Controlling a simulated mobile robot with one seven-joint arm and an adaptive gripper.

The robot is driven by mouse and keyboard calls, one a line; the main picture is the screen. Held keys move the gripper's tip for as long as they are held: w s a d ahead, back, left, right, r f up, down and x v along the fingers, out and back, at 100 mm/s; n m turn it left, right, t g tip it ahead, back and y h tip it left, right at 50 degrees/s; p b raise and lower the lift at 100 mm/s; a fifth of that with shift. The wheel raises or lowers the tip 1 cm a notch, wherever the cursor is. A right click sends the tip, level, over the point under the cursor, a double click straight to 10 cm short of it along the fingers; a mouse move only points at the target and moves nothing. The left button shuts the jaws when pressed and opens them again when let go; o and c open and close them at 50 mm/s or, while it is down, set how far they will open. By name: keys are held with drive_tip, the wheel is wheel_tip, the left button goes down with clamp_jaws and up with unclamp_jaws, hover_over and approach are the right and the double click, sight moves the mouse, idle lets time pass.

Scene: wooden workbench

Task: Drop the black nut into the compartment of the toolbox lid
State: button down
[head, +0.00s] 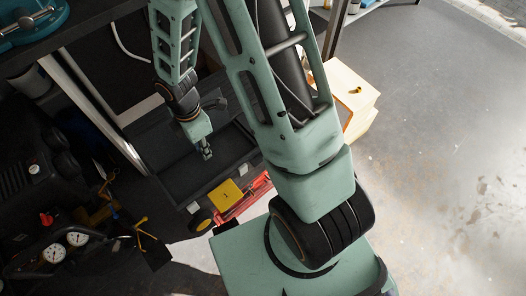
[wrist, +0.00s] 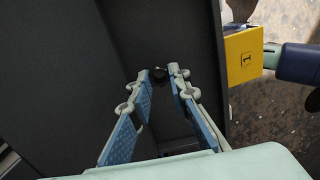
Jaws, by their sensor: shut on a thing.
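My gripper (head: 207,154) hangs over the dark open toolbox (head: 168,186) in the head view. In the wrist view its two fingers with blue pads come close together at the tips (wrist: 161,76). A small dark thing, seemingly the black nut (wrist: 159,73), sits between the fingertips and is hard to make out against the dark surface. The toolbox's dark panel (wrist: 60,60) and a narrower dark recess fill most of the wrist view behind the fingers. I cannot tell how high the gripper is above it, or make out the lid compartment clearly.
A yellow block (head: 226,193) lies beside the toolbox's front edge, near a red object (head: 243,198). The yellow block also shows at upper right in the wrist view (wrist: 243,57). Dark equipment with gauges (head: 65,245) stands at lower left. Open floor (head: 440,150) lies to the right.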

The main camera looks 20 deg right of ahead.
drive_tip(key=c, duration=1.7)
unclamp_jaws()
drive_tip(key=shift+c, duration=0.2)
wheel_tip(320, 180, up, 12)
